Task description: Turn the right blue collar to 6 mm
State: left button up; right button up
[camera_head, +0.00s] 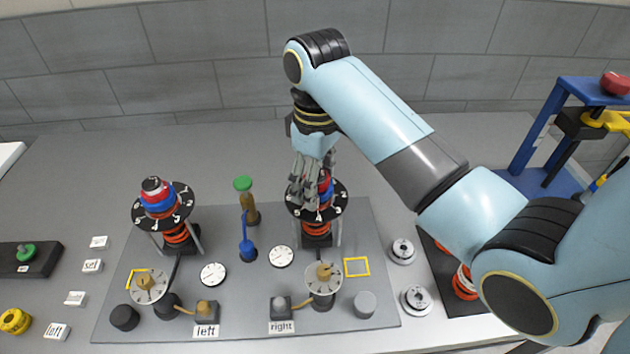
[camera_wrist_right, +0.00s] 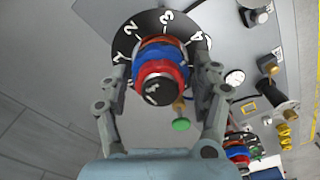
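The right blue collar (camera_head: 325,187) sits between red rings on a black numbered disc (camera_head: 341,200) on the right stand. In the right wrist view the blue collar (camera_wrist_right: 174,50) rings a stack with a black top cap (camera_wrist_right: 158,91). White numerals 2, 3 and 4 show on the disc (camera_wrist_right: 128,45). My right gripper (camera_head: 313,172) reaches down over this stack. In the wrist view its fingers (camera_wrist_right: 161,62) stand on either side of the collar, with narrow gaps; contact cannot be made out. The fingers partly hide the collar in the head view. My left gripper is not in view.
A similar left stand with a blue collar (camera_head: 158,200) is on the grey plate (camera_head: 245,315). A green-topped post (camera_head: 243,184) and a blue post (camera_head: 247,247) stand between them. Dials and knobs fill the plate's front. A blue frame (camera_head: 545,120) stands at far right.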

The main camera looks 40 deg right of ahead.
jog(key=c, duration=0.8)
jog(key=m, duration=0.4)
jog(key=shift+c, duration=0.2)
jog(key=m, duration=0.8)
jog(key=shift+m, duration=0.4)
jog(key=m, duration=0.4)
jog(key=shift+f, duration=0.1)
jog(key=o, duration=1.1)
